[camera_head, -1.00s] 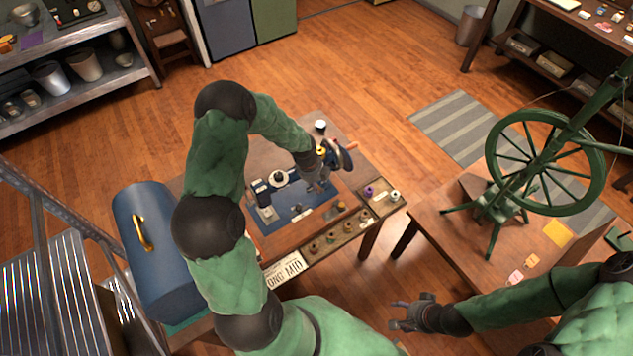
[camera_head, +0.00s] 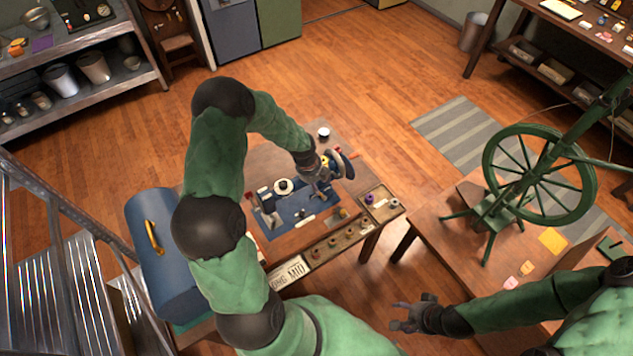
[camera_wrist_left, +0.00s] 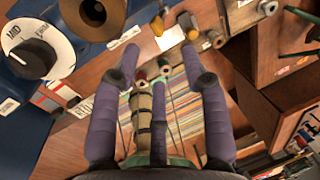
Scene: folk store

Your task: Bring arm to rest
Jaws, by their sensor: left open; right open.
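My left gripper (camera_head: 325,187) is over the back part of the wooden work table (camera_head: 288,150), beside a blue hand-cranked device (camera_head: 343,163). Its fingers are spread and empty; they also show spread in the left wrist view (camera_wrist_left: 160,42). My left arm arches over the table in the head view and hides part of it. My right gripper (camera_head: 400,315) is open and empty. It hangs over the floor between the work table and the spinning wheel table.
A blue mat (camera_head: 300,222) and a wooden tray of spools (camera_head: 335,245) lie on the work table. A green spinning wheel (camera_head: 540,175) stands on the right table (camera_head: 450,235).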

